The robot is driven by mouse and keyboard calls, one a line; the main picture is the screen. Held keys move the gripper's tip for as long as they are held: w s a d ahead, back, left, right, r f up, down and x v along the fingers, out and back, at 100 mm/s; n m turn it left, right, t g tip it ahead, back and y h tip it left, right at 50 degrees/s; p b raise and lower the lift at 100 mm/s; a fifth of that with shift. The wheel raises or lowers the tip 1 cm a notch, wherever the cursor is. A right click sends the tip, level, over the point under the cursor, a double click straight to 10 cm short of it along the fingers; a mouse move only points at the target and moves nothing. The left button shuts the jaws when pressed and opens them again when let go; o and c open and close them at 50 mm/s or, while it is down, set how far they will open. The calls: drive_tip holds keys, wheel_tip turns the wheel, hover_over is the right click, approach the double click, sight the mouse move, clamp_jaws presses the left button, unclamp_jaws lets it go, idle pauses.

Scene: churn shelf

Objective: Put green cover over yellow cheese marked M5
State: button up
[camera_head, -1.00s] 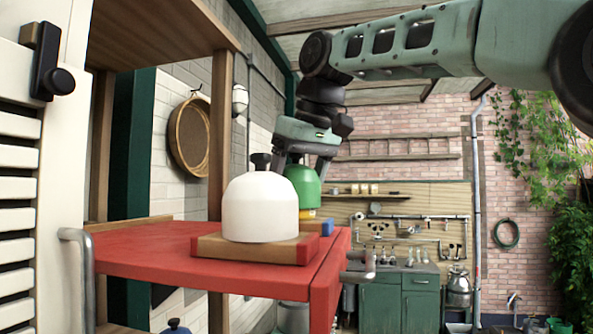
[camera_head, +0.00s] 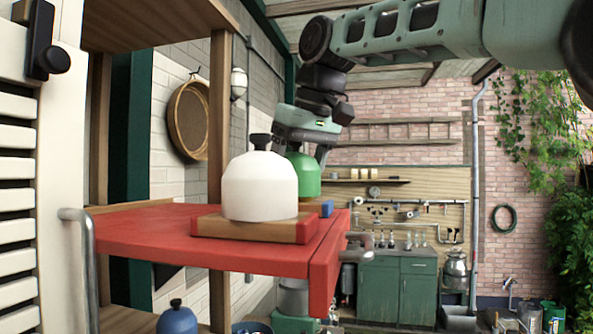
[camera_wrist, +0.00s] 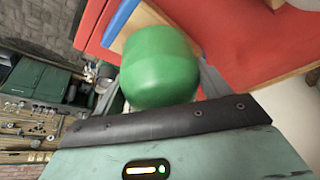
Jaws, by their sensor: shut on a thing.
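The green cover (camera_head: 307,176) is a dome with a dark knob, upright behind and right of the white cover in the head view. My gripper (camera_head: 306,152) is shut on it from above. In the wrist view the cover (camera_wrist: 160,68) sits between the two fingers, over a wooden board with a blue edge (camera_wrist: 119,22). The yellow cheese is hidden now, and I see no M5 mark. The cover's bottom is down near the board; I cannot tell whether it touches.
The white cover (camera_head: 260,185) with a black knob stands on a wooden board (camera_head: 250,230) at the front of the red shelf (camera_head: 150,240), close to my gripper. A wooden post (camera_head: 220,120) rises at the left. The room right of the shelf is open.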

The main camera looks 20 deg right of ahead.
drive_tip(key=shift+f+b, duration=0.35)
drive_tip(key=shift+f, duration=0.15)
idle(0.3)
drive_tip(key=o, duration=1)
drive_tip(key=shift+o, duration=0.2)
drive_tip(key=v, duration=1.7)
drive_tip(key=shift+r+p, duration=0.2)
drive_tip(key=shift+p, duration=0.2)
drive_tip(key=shift+s+d, duration=0.1)
drive_tip(key=shift+d, duration=0.05)
